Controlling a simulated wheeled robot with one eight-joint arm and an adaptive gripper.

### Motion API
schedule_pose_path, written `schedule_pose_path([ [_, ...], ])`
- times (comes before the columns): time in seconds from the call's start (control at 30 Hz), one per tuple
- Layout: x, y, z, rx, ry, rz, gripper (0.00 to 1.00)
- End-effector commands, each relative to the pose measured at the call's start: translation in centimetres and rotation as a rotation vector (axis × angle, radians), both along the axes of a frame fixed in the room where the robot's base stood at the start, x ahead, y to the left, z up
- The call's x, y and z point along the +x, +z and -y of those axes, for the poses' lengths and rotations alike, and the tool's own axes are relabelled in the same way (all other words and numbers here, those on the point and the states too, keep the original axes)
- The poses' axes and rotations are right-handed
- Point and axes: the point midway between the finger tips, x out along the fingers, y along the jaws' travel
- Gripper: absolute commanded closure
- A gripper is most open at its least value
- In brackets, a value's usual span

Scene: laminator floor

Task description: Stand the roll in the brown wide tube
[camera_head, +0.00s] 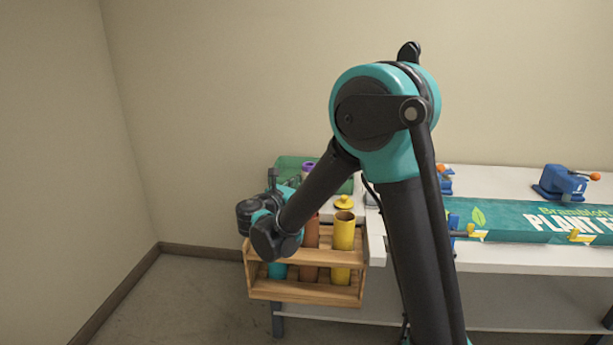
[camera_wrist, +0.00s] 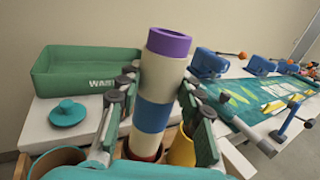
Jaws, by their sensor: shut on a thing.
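The roll (camera_wrist: 162,78) is white with a blue band and a purple top end. It stands nearly upright between the fingers of my gripper (camera_wrist: 160,90), which is shut on it. In the head view my arm hides most of the gripper, and only the roll's purple end (camera_head: 308,166) shows. The brown wide tube (camera_head: 310,240) stands in the middle of a wooden rack, partly behind my arm. In the wrist view a dark reddish rim shows at the roll's lower end; how deep the roll sits there I cannot tell.
The wooden rack (camera_head: 305,290) also holds a teal tube (camera_head: 277,270) and a yellow tube (camera_head: 343,232). A green bin (camera_wrist: 75,70), a teal lid (camera_wrist: 67,112) and a yellow lid (camera_head: 344,203) are on the white table. Blue clamps (camera_head: 562,184) and a banner (camera_head: 520,220) lie to the right.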

Motion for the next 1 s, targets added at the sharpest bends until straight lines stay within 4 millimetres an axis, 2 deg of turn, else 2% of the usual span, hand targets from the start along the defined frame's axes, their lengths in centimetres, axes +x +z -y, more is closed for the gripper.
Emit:
schedule_pose_path([
  [1.0,0.0,-7.4,0.0,0.0,0.0,0.0,0.94],
])
